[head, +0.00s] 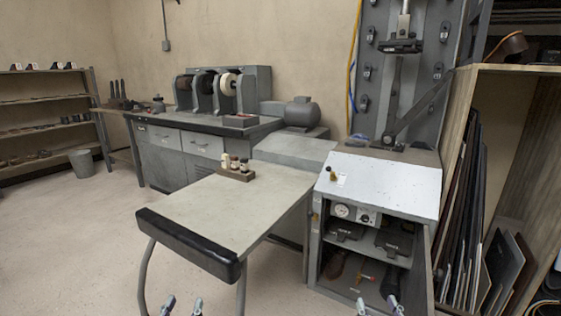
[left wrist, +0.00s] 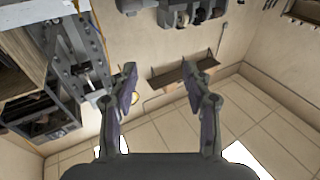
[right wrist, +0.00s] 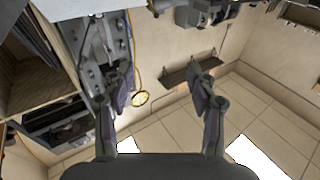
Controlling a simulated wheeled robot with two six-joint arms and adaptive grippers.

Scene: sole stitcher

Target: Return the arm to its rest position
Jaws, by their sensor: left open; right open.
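My left gripper (head: 182,305) shows at the bottom edge of the head view, its two fingertips apart, in front of the work table. My right gripper (head: 377,306) shows at the bottom edge too, fingertips apart, in front of the cabinet. In the left wrist view my left gripper (left wrist: 160,85) is open with nothing between its fingers. In the right wrist view my right gripper (right wrist: 163,85) is open and empty. Most of both arms is hidden below the head view.
A table (head: 215,205) with a black padded front edge (head: 188,243) and a small block of bottles (head: 236,169) stands ahead. An open cabinet (head: 385,185) stands right of it. Leaning boards (head: 465,220) are at the far right. Floor (head: 70,240) at left is clear.

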